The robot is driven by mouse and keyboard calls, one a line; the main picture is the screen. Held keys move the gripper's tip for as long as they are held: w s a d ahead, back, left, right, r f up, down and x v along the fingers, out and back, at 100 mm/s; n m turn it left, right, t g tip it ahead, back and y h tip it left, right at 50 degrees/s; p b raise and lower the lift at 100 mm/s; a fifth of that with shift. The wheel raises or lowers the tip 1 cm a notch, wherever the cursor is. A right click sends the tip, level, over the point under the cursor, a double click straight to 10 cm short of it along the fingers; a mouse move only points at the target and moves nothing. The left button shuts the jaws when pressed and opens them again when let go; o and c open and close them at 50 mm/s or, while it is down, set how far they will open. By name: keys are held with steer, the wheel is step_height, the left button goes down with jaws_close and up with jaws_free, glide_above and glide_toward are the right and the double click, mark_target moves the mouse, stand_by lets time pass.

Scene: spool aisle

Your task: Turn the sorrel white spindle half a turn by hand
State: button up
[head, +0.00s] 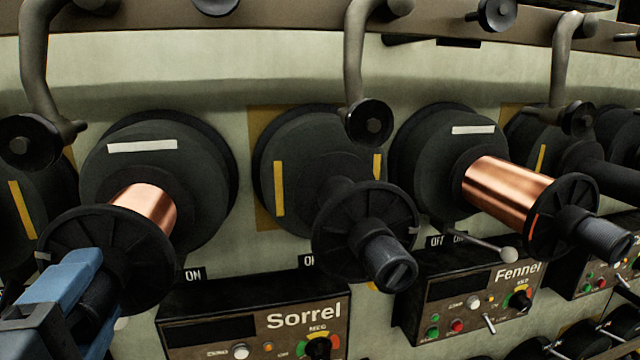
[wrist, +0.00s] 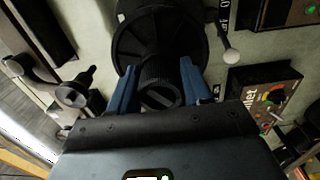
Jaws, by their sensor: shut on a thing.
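The sorrel white spindle is the left one in the head view, with a white bar (head: 142,146) at the top of its dark back disc (head: 205,190). It carries a copper spool (head: 148,203) behind a black front flange (head: 140,255). My gripper (head: 82,278), with blue fingers, is at the spindle's end handle (head: 103,296) in the lower left. In the wrist view, my gripper (wrist: 159,82) has a finger on each side of the ribbed, slotted handle (wrist: 160,95), shut on it. The gripper hides part of the flange and handle.
The Sorrel panel (head: 250,335) is below, right of the spindle. A yellow-marked spindle (head: 365,230) stands to the right, then the Fennel white spindle (head: 520,195). A bent hanger arm (head: 35,60) hangs above left. A white-balled lever (wrist: 229,54) is close beside the flange in the wrist view.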

steer(key=shift+n+p, duration=1.1)
steer(key=shift+p, duration=0.4)
steer(key=n, duration=0.5)
steer(key=shift+f, duration=0.1)
steer(key=o, duration=1.1)
steer(key=shift+s, duration=0.1)
